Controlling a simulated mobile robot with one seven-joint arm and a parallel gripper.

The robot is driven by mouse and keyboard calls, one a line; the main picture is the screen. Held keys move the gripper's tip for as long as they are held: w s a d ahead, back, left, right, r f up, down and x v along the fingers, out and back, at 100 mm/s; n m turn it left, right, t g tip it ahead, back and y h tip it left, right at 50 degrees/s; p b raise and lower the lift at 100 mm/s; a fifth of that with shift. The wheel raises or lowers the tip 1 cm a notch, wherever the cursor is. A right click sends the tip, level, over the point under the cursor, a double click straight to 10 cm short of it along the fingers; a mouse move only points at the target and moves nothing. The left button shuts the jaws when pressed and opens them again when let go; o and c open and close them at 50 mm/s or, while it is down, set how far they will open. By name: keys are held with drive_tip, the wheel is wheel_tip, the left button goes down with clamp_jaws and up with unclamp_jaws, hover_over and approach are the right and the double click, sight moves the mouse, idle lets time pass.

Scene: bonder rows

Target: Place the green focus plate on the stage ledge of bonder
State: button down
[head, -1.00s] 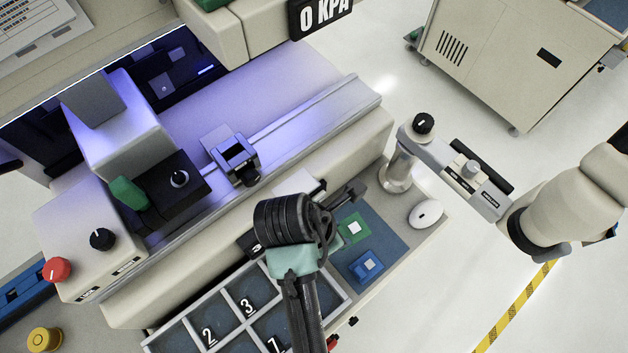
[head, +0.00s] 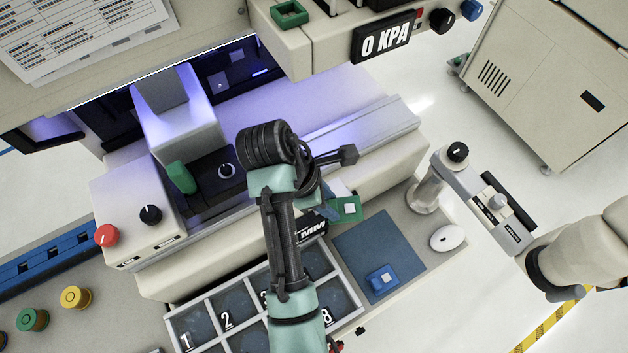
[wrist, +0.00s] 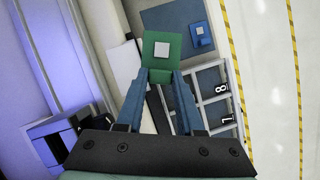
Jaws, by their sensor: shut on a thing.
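The green focus plate (head: 346,209), a square with a pale centre, is in my gripper (head: 327,208), raised off the blue-grey mat. In the wrist view the plate (wrist: 161,48) sits at the tips of the two blue fingers of my gripper (wrist: 160,78), which are shut on its near tab. The bonder (head: 128,210) stands to the left, with a metal rail (head: 385,125) along its front. My arm covers the stage ledge area in the head view. In the wrist view a dark fixture with a blue-grey part (wrist: 48,148) shows at lower left; I cannot tell if it is the ledge.
A blue plate (head: 382,280) lies on the mat (head: 400,255). A numbered tray (head: 345,297) stands in front of the bonder. A microscope-like arm (head: 484,205) and a white oval object (head: 446,238) are at right.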

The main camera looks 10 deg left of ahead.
drive_tip(key=w+a, duration=0.1)
drive_tip(key=w, duration=0.1)
drive_tip(key=w+a, duration=0.2)
drive_tip(key=shift+w+a+p, duration=0.2)
drive_tip(key=shift+w+p, duration=0.15)
drive_tip(key=shift+f+p, duration=0.6)
drive_tip(key=shift+f, duration=1.15)
drive_tip(key=shift+f, duration=0.1)
drive_tip(key=c, duration=0.8)
unclamp_jaws()
drive_tip(key=shift+p+v, duration=1.5)
drive_tip(key=shift+v, duration=4.65)
